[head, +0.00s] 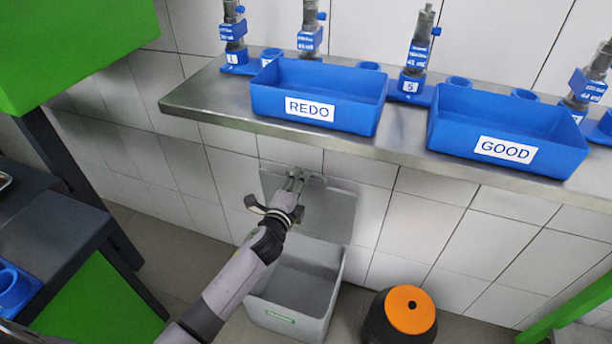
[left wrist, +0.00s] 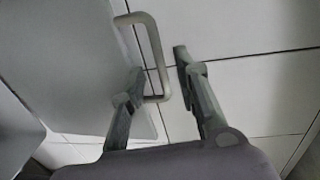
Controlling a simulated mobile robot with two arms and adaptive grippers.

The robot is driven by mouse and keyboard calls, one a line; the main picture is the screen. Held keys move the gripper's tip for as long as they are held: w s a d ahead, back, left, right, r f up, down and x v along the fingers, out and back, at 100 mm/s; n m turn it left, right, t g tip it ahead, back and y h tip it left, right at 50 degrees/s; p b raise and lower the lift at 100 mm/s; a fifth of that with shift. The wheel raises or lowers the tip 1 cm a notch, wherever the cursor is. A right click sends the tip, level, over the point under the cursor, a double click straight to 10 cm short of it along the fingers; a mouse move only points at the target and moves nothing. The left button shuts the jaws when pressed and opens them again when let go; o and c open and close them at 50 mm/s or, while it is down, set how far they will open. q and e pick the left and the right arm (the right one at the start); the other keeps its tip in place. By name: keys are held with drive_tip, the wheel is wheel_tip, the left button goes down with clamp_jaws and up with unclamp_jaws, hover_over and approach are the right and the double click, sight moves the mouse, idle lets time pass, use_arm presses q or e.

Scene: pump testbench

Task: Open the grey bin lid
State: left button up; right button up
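The grey bin (head: 320,308) stands on the floor below the steel shelf, and its inside shows. Its lid (head: 338,212) is raised, standing up at the back of the bin near the tiled wall. My left gripper (head: 297,174) is at the lid's upper edge and hides part of it. In the left wrist view the lid (left wrist: 95,75) carries a pale U-shaped handle (left wrist: 152,42). The fingers of my left gripper (left wrist: 160,66) are apart, with the handle's outer bar between them and a gap showing. My right gripper is not in view.
The steel shelf (head: 215,98) overhangs the bin and carries the blue REDO bin (head: 268,102) and GOOD bin (head: 450,140). A dark round container with an orange top (head: 398,318) stands right of the grey bin. A dark table (head: 58,238) is at left.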

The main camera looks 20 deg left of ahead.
use_arm(q)
drive_tip(key=shift+w+d+f+b, duration=0.1)
drive_tip(key=shift+w+f+b, duration=0.1)
drive_tip(key=shift+w, duration=1)
drive_tip(key=shift+w+f+b, duration=0.15)
drive_tip(key=shift+w+b, duration=0.05)
drive_tip(key=shift+w, duration=0.95)
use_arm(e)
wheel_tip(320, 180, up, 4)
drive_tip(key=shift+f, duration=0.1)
use_arm(q)
clamp_jaws()
